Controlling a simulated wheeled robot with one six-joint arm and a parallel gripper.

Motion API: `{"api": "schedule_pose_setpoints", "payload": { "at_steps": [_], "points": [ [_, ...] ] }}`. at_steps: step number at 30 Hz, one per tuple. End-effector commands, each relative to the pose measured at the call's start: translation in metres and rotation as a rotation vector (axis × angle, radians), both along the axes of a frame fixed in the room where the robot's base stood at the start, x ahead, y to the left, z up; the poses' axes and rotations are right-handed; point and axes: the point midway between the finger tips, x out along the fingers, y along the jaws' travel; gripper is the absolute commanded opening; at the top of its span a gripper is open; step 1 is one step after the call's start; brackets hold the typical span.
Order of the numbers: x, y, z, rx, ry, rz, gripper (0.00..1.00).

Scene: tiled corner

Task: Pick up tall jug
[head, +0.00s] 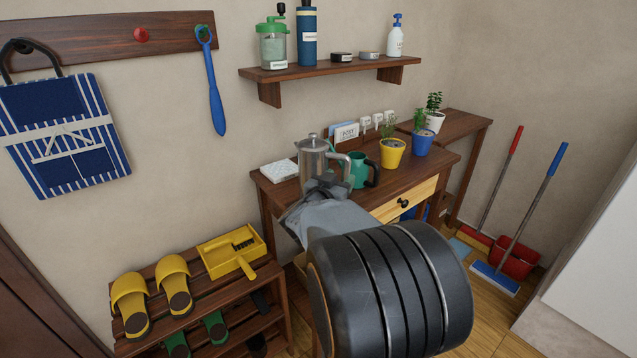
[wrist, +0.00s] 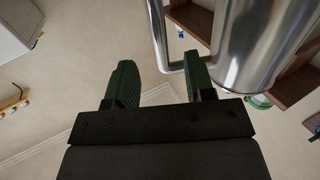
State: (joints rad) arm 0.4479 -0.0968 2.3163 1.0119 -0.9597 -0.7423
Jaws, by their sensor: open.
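The tall jug (head: 312,158) is shiny metal with a lid and a side handle. It stands upright at the left end of the wooden table, its lower part hidden behind my arm. In the wrist view the jug (wrist: 255,45) fills the upper right, with its handle (wrist: 156,30) to its left. My gripper (wrist: 158,60) is open with green finger pads. The handle appears between the two fingers in that view, and the right finger overlaps the gap beside the jug body. I cannot tell whether they touch. In the head view my gripper (head: 328,186) is at the jug, partly hidden.
Yellow (head: 392,153) and blue (head: 422,142) plant pots stand farther right. A wall shelf (head: 330,68) with bottles hangs above.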

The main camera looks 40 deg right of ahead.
Motion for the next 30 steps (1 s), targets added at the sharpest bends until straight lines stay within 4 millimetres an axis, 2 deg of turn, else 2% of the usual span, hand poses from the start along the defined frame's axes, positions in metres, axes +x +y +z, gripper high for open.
{"api": "schedule_pose_setpoints", "payload": {
  "at_steps": [12, 22, 30],
  "points": [
    [0.016, -0.044, -0.001, 0.000, 0.000, -0.001, 0.49],
    [0.018, -0.049, 0.000, 0.000, -0.001, 0.001, 0.49],
    [0.018, -0.048, 0.000, 0.000, -0.001, 0.001, 0.24]
  ]
}}
